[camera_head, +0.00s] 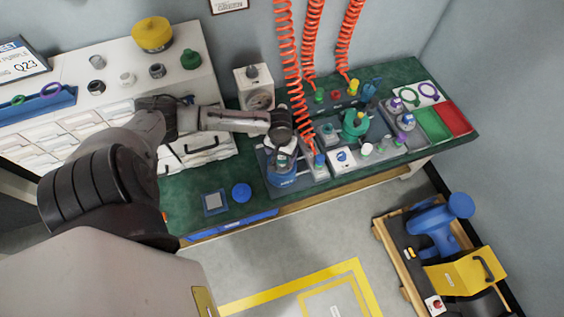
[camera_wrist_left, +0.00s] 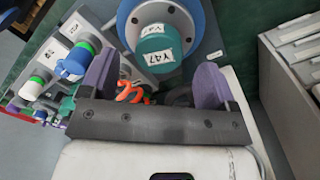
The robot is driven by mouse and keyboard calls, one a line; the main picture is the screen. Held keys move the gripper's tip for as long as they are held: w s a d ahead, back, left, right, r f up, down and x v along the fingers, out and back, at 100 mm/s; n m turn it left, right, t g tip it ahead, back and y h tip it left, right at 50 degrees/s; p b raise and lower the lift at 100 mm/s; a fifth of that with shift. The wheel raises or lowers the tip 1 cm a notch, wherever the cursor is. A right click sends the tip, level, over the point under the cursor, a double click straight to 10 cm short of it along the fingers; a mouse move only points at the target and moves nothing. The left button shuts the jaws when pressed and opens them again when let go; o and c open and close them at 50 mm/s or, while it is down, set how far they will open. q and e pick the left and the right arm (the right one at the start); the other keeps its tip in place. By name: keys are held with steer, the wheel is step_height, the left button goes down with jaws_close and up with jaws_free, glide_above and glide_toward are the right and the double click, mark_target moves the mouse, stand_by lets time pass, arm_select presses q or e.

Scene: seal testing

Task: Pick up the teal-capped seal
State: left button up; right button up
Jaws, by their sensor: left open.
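In the left wrist view a teal-capped seal (camera_wrist_left: 158,42) with a white Y47 label stands in a round blue and grey fixture (camera_wrist_left: 205,28). My left gripper (camera_wrist_left: 155,80) is open, with one purple-padded finger to each side of the picture. The teal cap lies just beyond the fingers, roughly centred between them, with no visible contact. In the head view my left gripper (camera_head: 283,142) hangs over the blue fixture (camera_head: 281,178) on the green bench; the arm hides much of the seal there. My right gripper is not in view.
On the green bench (camera_head: 395,180), blocks with coloured caps stand right of the fixture, by green and red trays (camera_head: 455,118). Orange coiled hoses (camera_head: 290,50) hang close by. A blue disc (camera_head: 241,192) lies at front left. White drawers (camera_head: 60,140) stand left.

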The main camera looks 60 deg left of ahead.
mark_target(282, 157)
arm_select(q)
step_height(282, 157, down, 3)
steer(key=shift+d+f+b, duration=0.1)
steer(key=shift+f+b, duration=0.1)
steer(key=shift+b, duration=0.2)
steer(key=shift+c, duration=0.3)
steer(key=shift+r, duration=0.1)
steer(key=c, duration=1.2)
steer(key=shift+r, duration=0.1)
steer(key=shift+c, duration=0.2)
steer(key=shift+r+p, duration=0.35)
steer(key=shift+r, duration=0.25)
steer(key=r, duration=0.1)
steer(key=w+r+p, duration=0.1)
steer(key=r, duration=0.1)
steer(key=shift+d+r, duration=0.1)
steer(key=shift+r, duration=0.05)
steer(key=w+d+r+p, duration=0.3)
steer(key=w+r+p, duration=0.5)
steer(key=w+r, duration=0.2)
steer(key=shift+d+r, duration=0.3)
steer(key=shift+r, duration=0.35)
